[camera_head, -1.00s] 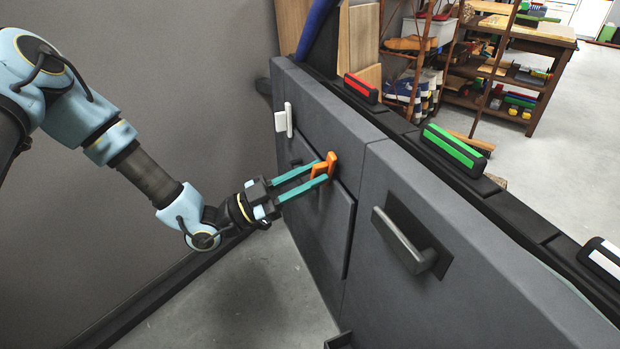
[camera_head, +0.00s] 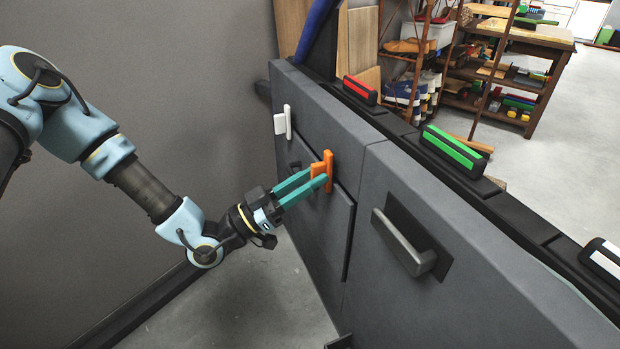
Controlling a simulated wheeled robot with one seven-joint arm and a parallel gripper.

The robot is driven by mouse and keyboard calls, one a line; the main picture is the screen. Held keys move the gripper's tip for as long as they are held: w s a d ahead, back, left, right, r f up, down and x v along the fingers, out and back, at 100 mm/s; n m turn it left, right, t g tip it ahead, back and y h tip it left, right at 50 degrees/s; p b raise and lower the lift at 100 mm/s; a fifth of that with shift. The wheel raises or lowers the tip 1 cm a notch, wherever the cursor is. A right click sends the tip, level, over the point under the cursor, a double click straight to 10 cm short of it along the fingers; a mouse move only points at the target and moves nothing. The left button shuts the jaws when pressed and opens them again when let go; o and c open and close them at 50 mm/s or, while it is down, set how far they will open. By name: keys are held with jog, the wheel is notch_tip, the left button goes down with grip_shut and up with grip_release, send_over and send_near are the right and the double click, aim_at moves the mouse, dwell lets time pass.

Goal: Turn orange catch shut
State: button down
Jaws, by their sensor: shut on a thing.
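The orange catch (camera_head: 328,172) is on the dark grey door panel (camera_head: 350,140), near the middle of the view. Its bar stands close to upright, and a shorter orange part reaches left from it. My gripper (camera_head: 316,181) comes from the left with two long teal fingers, which are shut on the orange catch. The fingertips cover part of the catch. The gripper is rolled, so one finger sits partly in front of the other.
A white catch (camera_head: 284,123) is on the panel to the upper left. A grey door handle (camera_head: 405,243) sticks out at the right. Red (camera_head: 360,90) and green (camera_head: 453,150) blocks sit along the top edge. Open floor lies below my arm.

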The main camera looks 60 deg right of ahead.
jog(key=c, duration=0.9)
grip_release()
jog(key=shift+a, duration=0.1)
jog(key=v, duration=1)
jog(key=shift+w+a+f+b, duration=0.15)
jog(key=shift+w+a+b, duration=0.1)
jog(key=shift+b, duration=0.15)
